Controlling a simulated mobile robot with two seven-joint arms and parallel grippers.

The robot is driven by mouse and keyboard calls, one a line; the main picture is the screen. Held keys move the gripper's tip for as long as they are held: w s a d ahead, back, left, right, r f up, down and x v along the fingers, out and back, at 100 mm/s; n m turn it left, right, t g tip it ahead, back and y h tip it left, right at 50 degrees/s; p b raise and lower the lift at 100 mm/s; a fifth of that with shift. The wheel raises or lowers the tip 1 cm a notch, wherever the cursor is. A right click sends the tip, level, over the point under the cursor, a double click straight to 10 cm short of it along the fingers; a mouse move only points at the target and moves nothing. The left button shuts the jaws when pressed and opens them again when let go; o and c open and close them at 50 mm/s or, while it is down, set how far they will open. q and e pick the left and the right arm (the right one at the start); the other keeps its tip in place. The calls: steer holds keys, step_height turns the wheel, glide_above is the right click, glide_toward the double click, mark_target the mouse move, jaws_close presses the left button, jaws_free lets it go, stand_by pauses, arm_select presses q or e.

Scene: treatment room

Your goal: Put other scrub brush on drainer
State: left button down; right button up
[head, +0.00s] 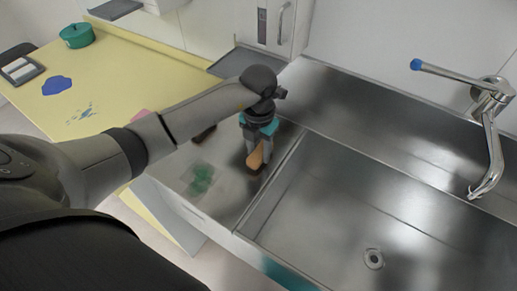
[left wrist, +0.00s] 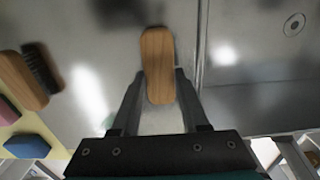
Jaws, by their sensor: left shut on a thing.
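My left gripper (head: 259,154) is shut on a wooden scrub brush (head: 255,158). It points down over the steel drainer (head: 232,200), close to the sink's left edge. In the left wrist view the brush's tan wooden back (left wrist: 158,62) shows between the two fingers. Its bristles are mostly hidden, and I cannot tell whether they touch the steel. Another wooden brush (left wrist: 20,80) with dark bristles (left wrist: 41,68) lies at the left of the left wrist view. In the head view a dark brown object (head: 203,134) shows beside my arm, partly hidden. My right gripper is not in view.
The sink basin (head: 350,215) and tap (head: 490,130) are to the right. A green patch (head: 200,178) shows on the drainer. Pink (left wrist: 8,111) and blue (left wrist: 25,147) blocks show in the wrist view.

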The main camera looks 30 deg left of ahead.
mark_target(259, 153)
arm_select(q)
steer(key=shift+f, duration=0.2)
steer(key=shift+c, duration=2.1)
jaws_free()
steer(key=shift+r, duration=0.1)
steer(key=shift+r, duration=0.1)
step_height(259, 153, up, 12)
steer(key=shift+p, duration=0.35)
